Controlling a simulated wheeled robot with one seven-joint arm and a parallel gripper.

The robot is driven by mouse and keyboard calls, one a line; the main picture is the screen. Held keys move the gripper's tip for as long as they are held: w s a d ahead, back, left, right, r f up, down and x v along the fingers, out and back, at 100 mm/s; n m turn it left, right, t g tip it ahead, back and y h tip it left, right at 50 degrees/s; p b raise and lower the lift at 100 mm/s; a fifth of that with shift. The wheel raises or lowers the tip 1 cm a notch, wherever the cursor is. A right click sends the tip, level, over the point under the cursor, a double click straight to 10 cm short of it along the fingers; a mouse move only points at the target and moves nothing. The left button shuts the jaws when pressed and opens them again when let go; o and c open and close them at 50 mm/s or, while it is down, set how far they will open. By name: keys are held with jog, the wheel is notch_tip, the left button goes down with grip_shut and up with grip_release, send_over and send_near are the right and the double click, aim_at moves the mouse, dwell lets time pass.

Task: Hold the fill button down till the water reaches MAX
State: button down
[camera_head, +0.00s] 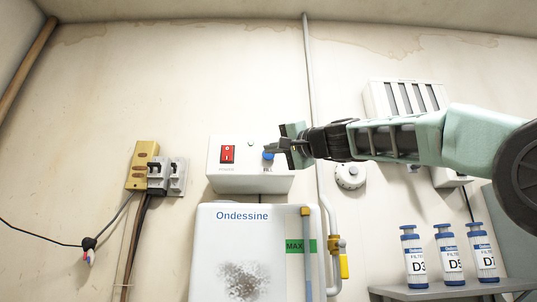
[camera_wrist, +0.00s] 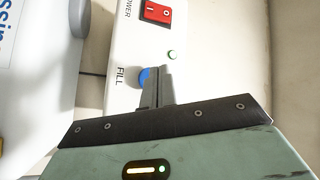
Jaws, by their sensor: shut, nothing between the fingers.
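The white control box (camera_head: 225,178) on the wall carries a blue fill button (camera_head: 268,155) at its lower right. In the wrist view the blue button (camera_wrist: 144,76) shows beside the FILL label, partly hidden behind my fingers. My gripper (camera_head: 274,147) is shut and empty, its fingertips right at the button; I cannot tell whether they press it. The white Ondessine tank (camera_head: 215,250) hangs below, with a green MAX mark (camera_head: 294,246) behind a narrow upright sight tube (camera_head: 308,270). The water level in the tube is too small to tell.
A red power switch (camera_head: 227,154) and a small pale green lamp (camera_head: 250,144) are on the same box. A pipe with a yellow-handled valve (camera_head: 344,265) runs right of the tank. Several filter bottles (camera_head: 415,258) stand on a shelf at lower right.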

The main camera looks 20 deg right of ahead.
jog(key=shift+w, duration=0.15)
jog(key=shift+w+d, duration=0.15)
jog(key=shift+w, duration=0.1)
jog(key=shift+w+d, duration=0.2)
jog(key=shift+w, duration=0.35)
dwell(7.0)
